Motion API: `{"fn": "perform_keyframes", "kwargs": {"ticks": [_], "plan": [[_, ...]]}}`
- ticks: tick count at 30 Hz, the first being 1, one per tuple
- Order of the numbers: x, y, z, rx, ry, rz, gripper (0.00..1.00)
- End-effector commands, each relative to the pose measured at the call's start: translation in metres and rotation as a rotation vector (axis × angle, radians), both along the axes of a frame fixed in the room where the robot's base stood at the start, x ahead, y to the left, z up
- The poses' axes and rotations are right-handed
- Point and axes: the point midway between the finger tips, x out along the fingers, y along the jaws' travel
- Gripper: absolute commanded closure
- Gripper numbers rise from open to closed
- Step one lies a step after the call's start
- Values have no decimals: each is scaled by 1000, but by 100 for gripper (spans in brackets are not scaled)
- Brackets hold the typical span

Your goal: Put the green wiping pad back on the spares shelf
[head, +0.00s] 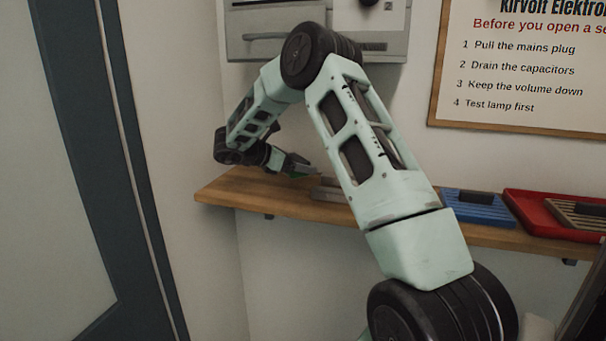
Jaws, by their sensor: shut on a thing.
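My gripper (299,168) is at the left end of the wooden shelf (262,196), low over its top. It is shut on the green wiping pad (297,176), of which only a small dark green sliver shows under the fingers. I cannot tell from this view whether the pad touches the shelf top. My own arm arches across the middle of the view and hides part of the shelf behind it.
A flat grey-brown item (326,192) lies just right of my gripper, partly behind my arm. Farther right are a blue ribbed block (480,211) and a red tray (522,207) with a brown slatted piece (582,215). A grey cabinet (247,30) hangs above.

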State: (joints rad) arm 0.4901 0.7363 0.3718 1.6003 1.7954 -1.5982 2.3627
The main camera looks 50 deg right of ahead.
Motion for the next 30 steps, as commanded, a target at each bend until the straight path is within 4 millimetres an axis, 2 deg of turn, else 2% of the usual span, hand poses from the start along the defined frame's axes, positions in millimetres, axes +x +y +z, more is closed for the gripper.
{"fn": "perform_keyframes", "kwargs": {"ticks": [5,12,24,25,26,30], "plan": [[0,0,-13,1,2,0,35],[0,0,-41,0,1,-1,35],[0,0,-46,-1,-2,0,35],[0,0,-45,0,-1,1,4],[0,0,-45,0,-1,1,0],[0,0,-45,0,-1,0,0]]}}
